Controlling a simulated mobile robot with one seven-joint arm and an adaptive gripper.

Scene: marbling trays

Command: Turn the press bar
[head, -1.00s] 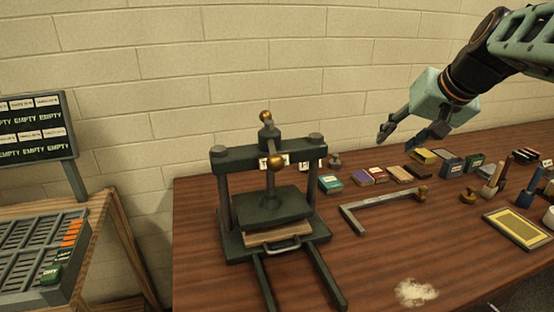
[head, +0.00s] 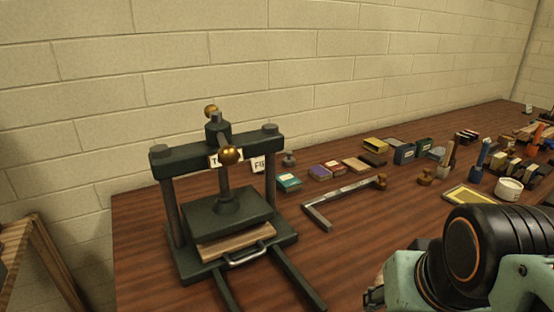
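A dark green press (head: 172,164) stands on the left part of the wooden table. Its press bar (head: 229,155) crosses the top of the central screw, with a brass ball at each end. One ball points toward me, the other toward the wall. Below the screw, a dark plate (head: 212,218) sits above a light wooden board with a metal handle (head: 248,255). My gripper (head: 373,298) is at the bottom right, apart from the press. Only a small part of it shows at the frame's lower edge, and its fingers' opening cannot be made out.
A metal L-shaped bar (head: 345,198) with a wooden knob lies right of the press. Several small boxes and blocks, a yellow framed tray (head: 467,197) and a white pot (head: 509,188) stand farther right. Two rails extend forward from the press. A wooden stand (head: 40,255) is at the left.

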